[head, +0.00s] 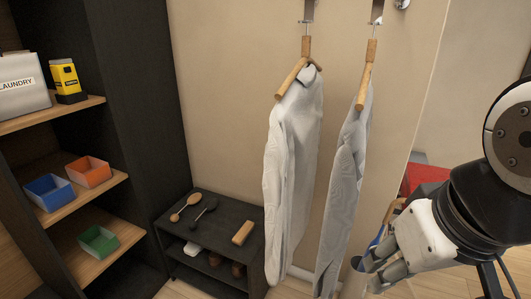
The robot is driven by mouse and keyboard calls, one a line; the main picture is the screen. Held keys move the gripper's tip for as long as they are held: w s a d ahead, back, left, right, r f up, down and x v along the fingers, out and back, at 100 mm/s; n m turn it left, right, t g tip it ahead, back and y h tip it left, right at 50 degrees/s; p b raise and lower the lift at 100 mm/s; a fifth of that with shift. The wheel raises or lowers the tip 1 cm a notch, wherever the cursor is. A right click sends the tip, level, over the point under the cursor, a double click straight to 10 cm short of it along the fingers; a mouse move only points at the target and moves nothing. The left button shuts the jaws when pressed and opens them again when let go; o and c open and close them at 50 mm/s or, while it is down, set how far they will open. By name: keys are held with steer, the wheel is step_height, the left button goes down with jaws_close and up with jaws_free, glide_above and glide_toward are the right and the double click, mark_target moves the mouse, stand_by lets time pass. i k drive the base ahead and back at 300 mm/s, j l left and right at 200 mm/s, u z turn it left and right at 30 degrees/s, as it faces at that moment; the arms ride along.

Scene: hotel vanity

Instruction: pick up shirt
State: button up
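Two light shirts hang on wooden hangers from wall hooks in the middle of the head view. The left shirt (290,165) is white and seen partly edge-on. The right shirt (344,190) is pale grey with a fine pattern and hangs narrow, nearly edge-on. My gripper (372,268) is at the lower right, beside the lower part of the grey shirt and to its right. It appears apart from the cloth. Its fingers are seen at an angle, and whether they are open or shut is unclear.
A low dark shelf (226,222) with brushes stands below and left of the shirts. A tall dark cabinet at the left holds a laundry box (20,86), a yellow item (65,76) and coloured trays. Something red (426,179) shows behind my arm. The wall lies close behind the shirts.

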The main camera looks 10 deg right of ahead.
mark_target(291, 150)
steer(key=i+j+z, duration=0.1)
steer(key=z, duration=0.3)
steer(key=j+z, duration=0.6)
steer(key=z, duration=0.25)
steer(key=j+z, duration=0.25)
steer(key=z, duration=0.15)
steer(key=i, duration=0.05)
